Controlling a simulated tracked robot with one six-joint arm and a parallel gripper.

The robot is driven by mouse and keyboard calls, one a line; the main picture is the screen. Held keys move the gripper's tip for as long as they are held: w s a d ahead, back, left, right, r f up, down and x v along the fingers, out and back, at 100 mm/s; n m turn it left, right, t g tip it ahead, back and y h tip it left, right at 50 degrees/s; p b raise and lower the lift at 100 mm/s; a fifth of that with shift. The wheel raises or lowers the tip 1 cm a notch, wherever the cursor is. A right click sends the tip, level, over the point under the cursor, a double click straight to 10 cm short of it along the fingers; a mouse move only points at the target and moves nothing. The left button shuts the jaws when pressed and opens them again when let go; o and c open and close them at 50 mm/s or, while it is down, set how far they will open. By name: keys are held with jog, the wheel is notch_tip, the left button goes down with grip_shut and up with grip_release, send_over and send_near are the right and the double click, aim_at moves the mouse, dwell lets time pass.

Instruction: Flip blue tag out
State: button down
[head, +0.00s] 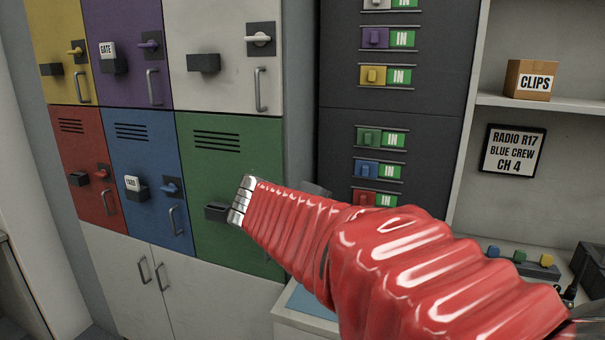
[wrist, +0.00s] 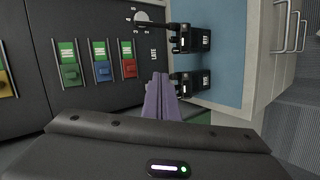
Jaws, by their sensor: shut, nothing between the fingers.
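The blue tag (head: 367,170) sits in its slot on the dark board, between the green tag (head: 368,138) and the red tag (head: 364,198). A green IN label shows beside it. The wrist view shows the blue tag (wrist: 103,70) sideways, between the green and red ones. My gripper (wrist: 160,76) has its purple fingers together and empty. In that picture they lie to the right of the red tag, apart from the blue tag. My red-sleeved arm crosses the head view below the tags; the fingers cannot be made out there.
Two black radios (wrist: 190,38) stand on a blue mat (wrist: 228,50), close to my fingers in the wrist view. A round knob (wrist: 141,18) and LATE lettering are on the board. Coloured lockers (head: 230,165) with handles stand at left; shelves (head: 545,105) at right.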

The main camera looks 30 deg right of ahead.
jog(key=w+d+r+n+h, duration=0.2)
jog(key=w+d+r+h, duration=0.3)
jog(key=w, duration=0.4)
jog(key=w+d+f+t+h, duration=0.1)
jog(key=w+d+f+t, duration=0.2)
jog(key=w, duration=0.6)
jog(key=shift+d+m, duration=0.4)
jog(key=shift+d, duration=0.25)
jog(key=shift+d, duration=0.1)
send_near(360, 168)
jog(key=shift+x, duration=2.45)
